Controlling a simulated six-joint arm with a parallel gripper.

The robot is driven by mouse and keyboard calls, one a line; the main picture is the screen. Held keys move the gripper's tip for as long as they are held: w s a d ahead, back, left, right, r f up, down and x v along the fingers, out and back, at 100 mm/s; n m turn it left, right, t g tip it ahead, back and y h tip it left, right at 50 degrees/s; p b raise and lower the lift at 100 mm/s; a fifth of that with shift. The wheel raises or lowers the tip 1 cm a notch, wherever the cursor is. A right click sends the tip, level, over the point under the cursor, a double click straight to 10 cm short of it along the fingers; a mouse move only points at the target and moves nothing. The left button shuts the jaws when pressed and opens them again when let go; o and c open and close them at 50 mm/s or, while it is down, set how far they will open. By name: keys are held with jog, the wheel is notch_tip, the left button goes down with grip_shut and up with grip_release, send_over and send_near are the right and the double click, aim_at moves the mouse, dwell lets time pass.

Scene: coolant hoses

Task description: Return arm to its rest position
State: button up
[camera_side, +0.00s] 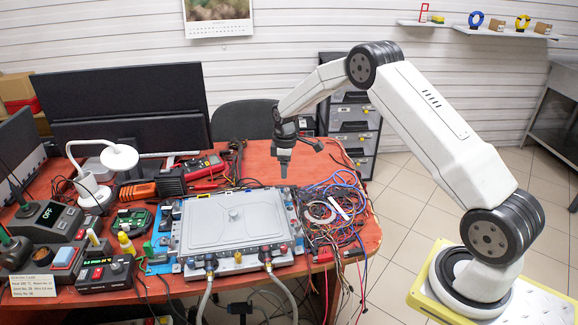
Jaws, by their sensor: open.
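My gripper (284,166) hangs pointing down above the back right part of the workbench, near the far right corner of the grey housing. It is open, with nothing seen between its fingers, and looks clear of everything below. My arm reaches in from the right, bent high at the elbow. The grey housing (205,225) lies flat on the bench with a round knob in its middle. Two grey hoses run down from its front edge, the left hose (204,298) and the right hose (281,287), each meeting a dark fitting there.
A tangle of coloured wires (335,210) lies right of the housing on the red bench (262,165). Control boxes (50,222), a white lamp (119,158) and a monitor (120,105) crowd the left. Drawers (355,125) stand behind. The space above the bench is mostly free.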

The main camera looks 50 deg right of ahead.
jog(key=s+a+r+m+t, duration=0.1)
jog(key=s+a+r+m, duration=0.2)
jog(key=s+a+r, duration=0.6)
jog(key=s+a+m, duration=0.2)
jog(key=s+a, duration=0.1)
jog(key=s, duration=0.5)
jog(key=s+a+r+m+t, duration=0.1)
jog(key=s+a, duration=0.3)
jog(key=s, duration=0.4)
jog(key=shift+s+a+m, duration=0.15)
jog(key=shift+s+m, duration=0.25)
